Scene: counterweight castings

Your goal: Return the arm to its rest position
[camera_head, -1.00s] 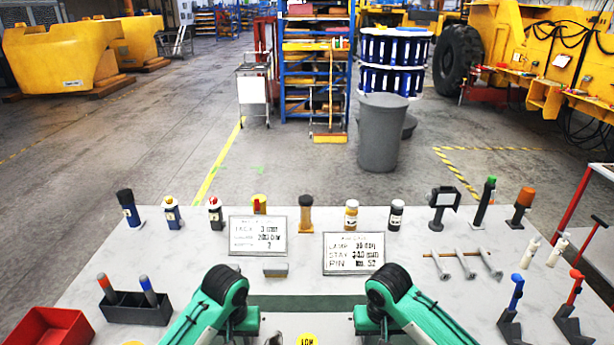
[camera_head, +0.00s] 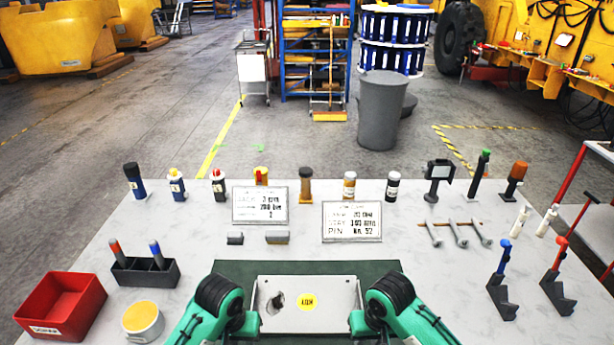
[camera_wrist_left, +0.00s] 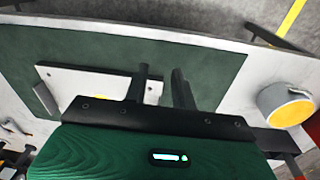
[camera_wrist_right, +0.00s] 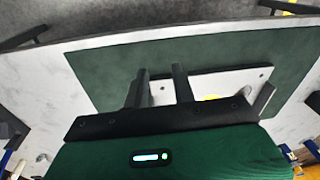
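My left arm (camera_head: 215,310) and right arm (camera_head: 400,312), green with black joints, reach in from the bottom edge on either side of a pale metal plate (camera_head: 330,290). The plate has a yellow round label and a dark spot and lies on a dark green mat (camera_head: 300,267). The head view does not show the fingertips clearly.
At left are a red bin (camera_head: 62,305), a yellow-topped tin (camera_head: 142,320) and a black holder (camera_head: 145,273) with two markers. Bottles and lamps line the back edge behind two placards (camera_head: 352,222).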

